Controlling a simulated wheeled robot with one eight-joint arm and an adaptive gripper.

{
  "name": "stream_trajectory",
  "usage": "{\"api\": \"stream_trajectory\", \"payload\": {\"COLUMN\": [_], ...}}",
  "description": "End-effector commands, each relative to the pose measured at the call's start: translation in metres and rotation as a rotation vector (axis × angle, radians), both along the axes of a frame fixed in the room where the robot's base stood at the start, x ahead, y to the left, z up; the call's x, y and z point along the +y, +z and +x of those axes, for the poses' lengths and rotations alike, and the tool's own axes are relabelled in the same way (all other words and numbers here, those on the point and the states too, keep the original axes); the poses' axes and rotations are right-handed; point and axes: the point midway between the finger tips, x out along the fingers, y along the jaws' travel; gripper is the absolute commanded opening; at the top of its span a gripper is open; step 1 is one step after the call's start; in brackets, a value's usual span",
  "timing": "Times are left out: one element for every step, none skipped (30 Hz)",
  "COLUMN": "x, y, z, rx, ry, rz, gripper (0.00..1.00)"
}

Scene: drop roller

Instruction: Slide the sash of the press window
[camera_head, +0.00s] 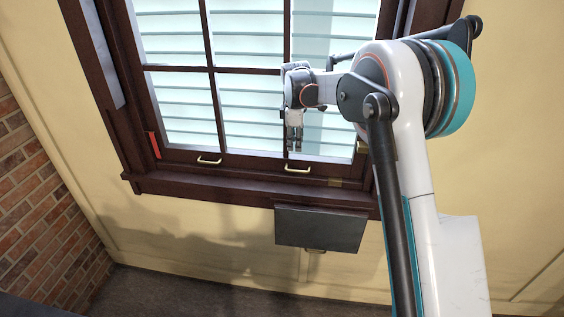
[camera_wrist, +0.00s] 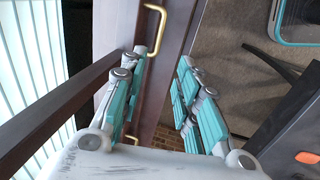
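The window sash (camera_head: 250,160) is dark brown wood with panes. Two brass pull handles sit on its bottom rail, a left handle (camera_head: 209,161) and a right handle (camera_head: 297,170). My gripper (camera_head: 295,148) points down in front of the lower pane, just above the right handle in the head view. In the wrist view my gripper (camera_wrist: 163,60) is open and empty, its two fingers apart. A brass handle (camera_wrist: 160,28) shows beyond the fingertips, nearer the left finger. The fingers do not appear to be around it; I cannot tell the exact depth.
The dark sill (camera_head: 230,192) runs below the sash. A grey panel (camera_head: 320,228) juts out under the sill. A red strip (camera_head: 153,145) is on the left of the frame. A brick wall (camera_head: 40,190) stands at the left. The floor (camera_head: 180,290) below looks clear.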

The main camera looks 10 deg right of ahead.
Motion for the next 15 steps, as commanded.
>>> {"api": "stream_trajectory", "payload": {"x": [0.0,0.0,0.0,0.0,0.0,-0.001,-0.001,-0.001,-0.001,-0.002,-0.002,-0.003,-0.003,-0.003,-0.004], "y": [-0.002,-0.003,-0.006,-0.008,-0.01,-0.014,-0.018,-0.022,-0.029,-0.034,-0.04,-0.048,-0.054,-0.06,-0.067], "z": [0.002,0.002,0.003,0.004,0.004,0.005,0.005,0.006,0.007,0.008,0.01,0.011,0.012,0.013,0.015], "rx": [0.003,0.004,0.004,0.005,0.005,0.005,0.004,0.004,0.004,0.004,0.004,0.004,0.004,0.004,0.004], "ry": [0.006,0.007,0.009,0.009,0.01,0.009,0.009,0.009,0.008,0.008,0.008,0.008,0.008,0.008,0.008], "rz": [-0.001,-0.002,-0.003,-0.002,-0.003,-0.002,-0.003,-0.003,-0.003,-0.003,-0.003,-0.003,-0.003,-0.003,-0.003], "gripper": [0.3,0.3,0.3,0.3,0.3,0.3,0.3,0.3,0.3,0.3,0.3,0.3,0.3,0.3,0.3]}}
